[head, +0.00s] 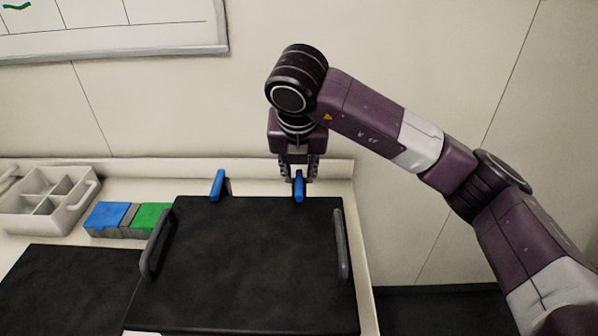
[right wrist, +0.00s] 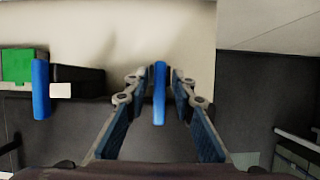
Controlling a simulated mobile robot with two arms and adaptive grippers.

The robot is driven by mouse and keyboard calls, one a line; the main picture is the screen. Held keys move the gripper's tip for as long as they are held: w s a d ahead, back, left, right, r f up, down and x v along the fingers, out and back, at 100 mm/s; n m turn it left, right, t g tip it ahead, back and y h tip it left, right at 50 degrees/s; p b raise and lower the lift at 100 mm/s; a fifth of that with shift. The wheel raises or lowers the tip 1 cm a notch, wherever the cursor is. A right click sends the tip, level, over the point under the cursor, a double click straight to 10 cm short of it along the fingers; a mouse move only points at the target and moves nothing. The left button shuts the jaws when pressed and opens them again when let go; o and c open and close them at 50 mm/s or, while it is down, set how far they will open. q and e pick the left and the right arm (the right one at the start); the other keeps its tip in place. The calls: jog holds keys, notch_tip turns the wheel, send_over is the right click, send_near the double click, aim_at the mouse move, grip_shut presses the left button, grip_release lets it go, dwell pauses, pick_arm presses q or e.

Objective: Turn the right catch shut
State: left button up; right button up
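The right catch (head: 299,187) is a blue lever at the back edge of a black lid (head: 245,265). It runs lengthwise front to back, much like the left blue catch (head: 217,185). My right gripper (head: 299,178) is over the right catch, pointing down. In the right wrist view, the right catch (right wrist: 159,95) lies between the two fingers of my right gripper (right wrist: 158,85), with a gap on each side. The fingers are open. The left catch (right wrist: 41,90) also shows at the left there. My left gripper is not in view.
The lid has grey handles on its left (head: 155,245) and right (head: 342,245) sides. A blue and green block rack (head: 130,219) and a white divided caddy (head: 48,200) stand to the left. The wall (head: 250,90) is close behind the bench.

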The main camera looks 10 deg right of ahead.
aim_at(298, 193)
jog(key=shift+r, duration=0.1)
jog(key=v, duration=1.2)
